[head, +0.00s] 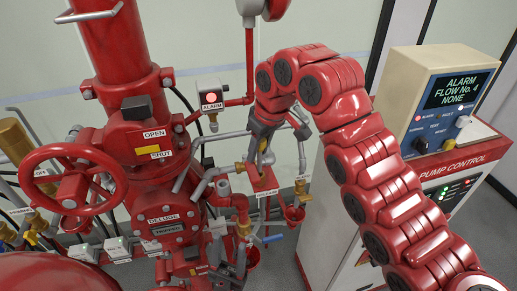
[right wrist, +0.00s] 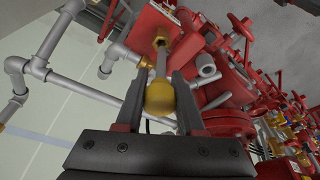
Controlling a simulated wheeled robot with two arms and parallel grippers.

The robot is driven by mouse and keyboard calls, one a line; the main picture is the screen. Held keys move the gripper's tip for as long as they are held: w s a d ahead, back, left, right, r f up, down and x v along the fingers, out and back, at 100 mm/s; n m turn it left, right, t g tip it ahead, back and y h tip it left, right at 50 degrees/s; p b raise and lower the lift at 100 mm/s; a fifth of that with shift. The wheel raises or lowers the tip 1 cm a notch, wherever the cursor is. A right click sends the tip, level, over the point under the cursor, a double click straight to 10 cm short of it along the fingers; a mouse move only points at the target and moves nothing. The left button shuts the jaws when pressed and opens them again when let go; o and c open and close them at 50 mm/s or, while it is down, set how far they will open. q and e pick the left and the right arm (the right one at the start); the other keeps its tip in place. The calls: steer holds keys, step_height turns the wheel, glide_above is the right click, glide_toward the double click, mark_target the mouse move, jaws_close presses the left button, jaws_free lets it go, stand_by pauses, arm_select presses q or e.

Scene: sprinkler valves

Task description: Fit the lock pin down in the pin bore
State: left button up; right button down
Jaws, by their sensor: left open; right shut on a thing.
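My right gripper (head: 262,143) points down over the valve pipework in the head view. In the right wrist view, its two dark fingers (right wrist: 160,88) are shut on the lock pin (right wrist: 160,98) by its yellow rounded head. The pin's grey shank runs away from the fingers toward a brass collar (right wrist: 162,38) on a red part. The shank's tip lines up with the collar in this view; I cannot tell whether it is inside, and the bore itself is hidden. My left gripper cannot be made out in either view.
The red valve column (head: 150,150) with its handwheel (head: 68,187) stands left of my right gripper. The pump control cabinet (head: 325,225) stands at the right, behind my right arm.

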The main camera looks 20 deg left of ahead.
steer(key=shift+f+b, duration=0.65)
steer(key=shift+f, duration=0.1)
steer(key=shift+r, duration=0.15)
steer(key=shift+r+p, duration=0.6)
steer(key=shift+d, duration=0.1)
stand_by(1.2)
steer(key=shift+f+b, duration=0.8)
steer(key=shift+b, duration=0.1)
steer(key=shift+r, duration=0.2)
steer(key=shift+r+p, duration=0.6)
steer(key=shift+w, duration=0.1)
stand_by(1.2)
